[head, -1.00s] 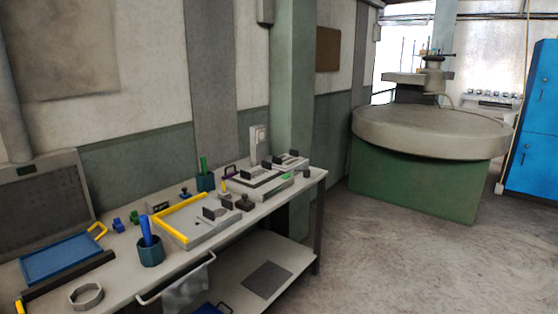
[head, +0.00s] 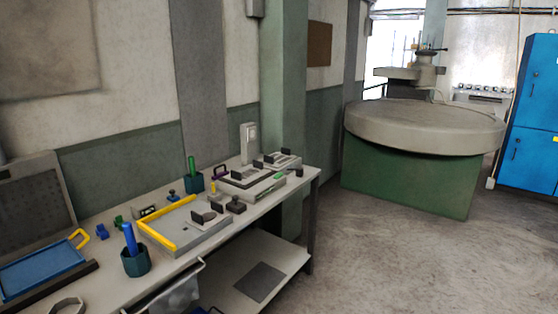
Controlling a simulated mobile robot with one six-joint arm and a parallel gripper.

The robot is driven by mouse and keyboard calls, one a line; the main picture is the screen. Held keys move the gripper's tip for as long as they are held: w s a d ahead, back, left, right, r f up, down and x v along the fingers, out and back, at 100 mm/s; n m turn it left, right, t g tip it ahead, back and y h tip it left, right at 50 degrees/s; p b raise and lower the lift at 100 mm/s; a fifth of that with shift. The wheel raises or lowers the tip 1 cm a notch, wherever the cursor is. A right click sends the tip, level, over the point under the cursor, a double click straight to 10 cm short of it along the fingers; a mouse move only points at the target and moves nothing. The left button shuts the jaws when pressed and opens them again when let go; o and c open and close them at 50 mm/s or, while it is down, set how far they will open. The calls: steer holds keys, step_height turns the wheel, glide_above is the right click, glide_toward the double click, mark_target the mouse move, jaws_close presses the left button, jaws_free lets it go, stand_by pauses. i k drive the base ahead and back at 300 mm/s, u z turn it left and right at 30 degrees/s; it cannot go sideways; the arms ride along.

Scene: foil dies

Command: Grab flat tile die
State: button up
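Several die-like plates with dark upright grips lie on the workbench in the head view. One plate (head: 209,219) sits on a grey tray (head: 185,246) with a yellow edge. Another plate (head: 243,176) lies on a grey stacked block behind it. A third plate (head: 283,161) is at the bench's far end. A small dark block with a knob (head: 236,206) stands by the tray. I cannot tell which of these is the flat tile die; their faces are too small to read. My gripper is not in view.
The workbench (head: 105,285) runs along the left wall. Teal cups (head: 136,262) hold blue and green rods. A blue tray (head: 40,272) lies at the left. A big round table on a green base (head: 410,180) stands at the back right. The floor (head: 400,260) to the right is clear.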

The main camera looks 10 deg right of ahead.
mark_target(277, 159)
steer(key=u, duration=1.25)
steer(key=k, duration=0.15)
steer(key=z, duration=3.2)
steer(key=i, duration=2.4)
